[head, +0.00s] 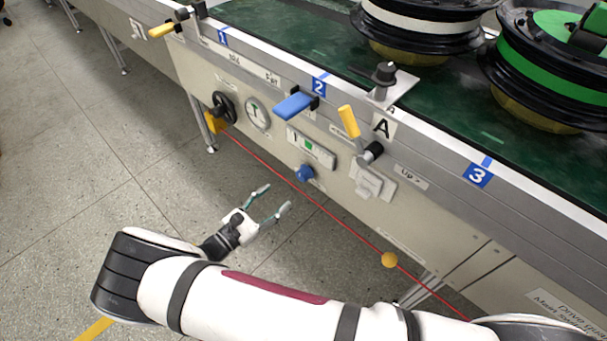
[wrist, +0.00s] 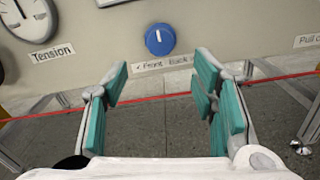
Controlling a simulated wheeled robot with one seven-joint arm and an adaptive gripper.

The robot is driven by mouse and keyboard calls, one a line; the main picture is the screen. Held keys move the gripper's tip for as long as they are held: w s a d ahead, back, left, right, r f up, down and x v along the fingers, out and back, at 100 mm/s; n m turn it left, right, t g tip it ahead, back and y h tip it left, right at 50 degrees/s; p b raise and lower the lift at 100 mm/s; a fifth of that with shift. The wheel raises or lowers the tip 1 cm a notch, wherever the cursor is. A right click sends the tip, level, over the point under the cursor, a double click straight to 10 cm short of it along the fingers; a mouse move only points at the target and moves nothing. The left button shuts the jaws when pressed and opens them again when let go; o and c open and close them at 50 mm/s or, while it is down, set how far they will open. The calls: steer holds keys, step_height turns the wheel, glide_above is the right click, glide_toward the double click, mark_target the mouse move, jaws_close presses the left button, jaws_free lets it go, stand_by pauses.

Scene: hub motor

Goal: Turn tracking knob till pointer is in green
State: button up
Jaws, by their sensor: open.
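The blue tracking knob (head: 305,173) is on the conveyor's side panel, just below the tracking indicator (head: 312,149). The indicator has a small green patch near its middle, and a dark mark that looks like the pointer lies left of the green. My gripper (head: 276,198) is open and empty, in front of the panel, below and left of the knob and apart from it. In the wrist view the knob (wrist: 160,40) has a white line on its face and sits above a "Front Back" label, beyond and between the open fingers (wrist: 161,82).
A red cord (head: 340,219) with an orange ball (head: 389,260) runs along the panel, near my gripper. A blue lever (head: 293,106), a yellow lever (head: 349,122), a round gauge (head: 257,113) and a black handwheel (head: 222,106) are nearby. Open floor lies left.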

mark_target(300, 178)
steer(key=b+x, duration=0.1)
steer(key=x, duration=1)
steer(key=shift+w+d+b, duration=0.25)
steer(key=shift+d+b, duration=0.05)
steer(key=c, duration=1.2)
